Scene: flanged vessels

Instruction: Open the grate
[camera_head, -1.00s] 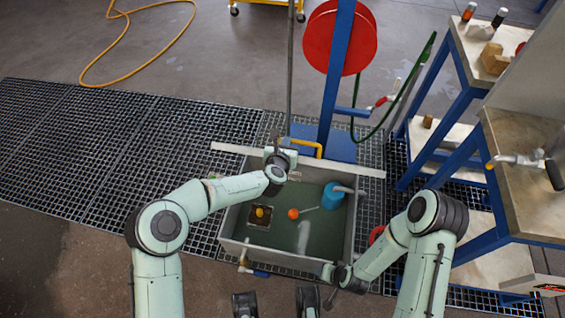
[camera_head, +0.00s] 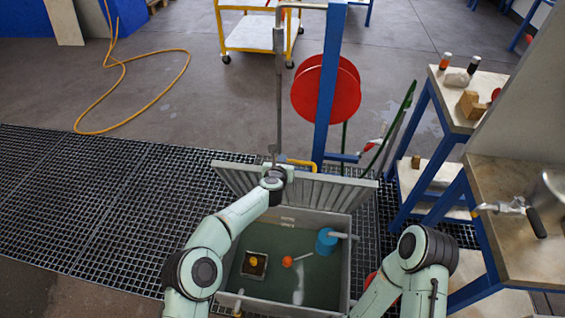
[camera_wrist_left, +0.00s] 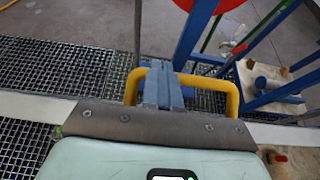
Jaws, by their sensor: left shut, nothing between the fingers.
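The grate (camera_head: 325,192) is a pale slatted panel raised at the back edge of the sunken tank (camera_head: 345,262), its slatted face towards me. A yellow handle (camera_head: 303,163) sits at its top edge; the handle also shows in the left wrist view (camera_wrist_left: 233,95). My left gripper (camera_head: 276,164) is at the grate's top edge, beside the handle. In the left wrist view its blue fingers (camera_wrist_left: 161,85) are together with nothing held, between the two sides of the yellow handle. Contact with the handle cannot be told. My right gripper is below the picture.
The open tank holds an orange ball (camera_head: 287,261), a blue cylinder (camera_head: 326,240) and a small box (camera_head: 254,265). A blue post with a red reel (camera_head: 340,92) stands behind the grate. Workbenches (camera_head: 515,190) stand at the right. Metal floor grating (camera_head: 90,200) lies at the left.

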